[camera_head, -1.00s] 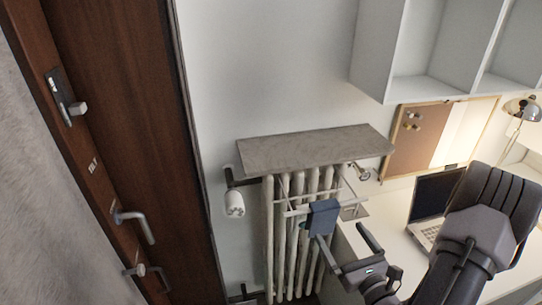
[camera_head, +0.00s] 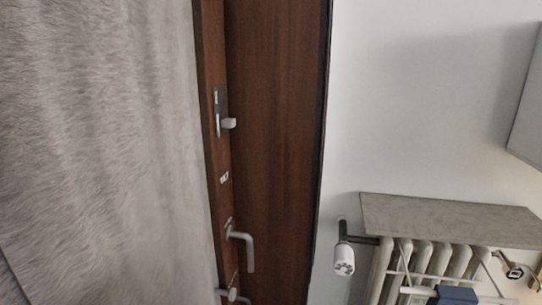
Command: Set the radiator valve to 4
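The radiator valve (camera_head: 343,262) is a white cylindrical knob at the lower middle right of the head view. It hangs below a dark fitting beside the left end of the radiator. Dark marks show on its lower end, but they are too small to read, so I cannot tell its setting. The pale ribbed radiator (camera_head: 422,262) stands to its right and is cut off by the bottom edge. I do not see my gripper in this view, and nothing visible touches the valve.
A grey stone-like shelf (camera_head: 440,218) lies above the radiator. A white rack and a dark blue thing (camera_head: 456,296) are in front of it. A brown door (camera_head: 275,140) with a handle (camera_head: 241,246) is left of the valve.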

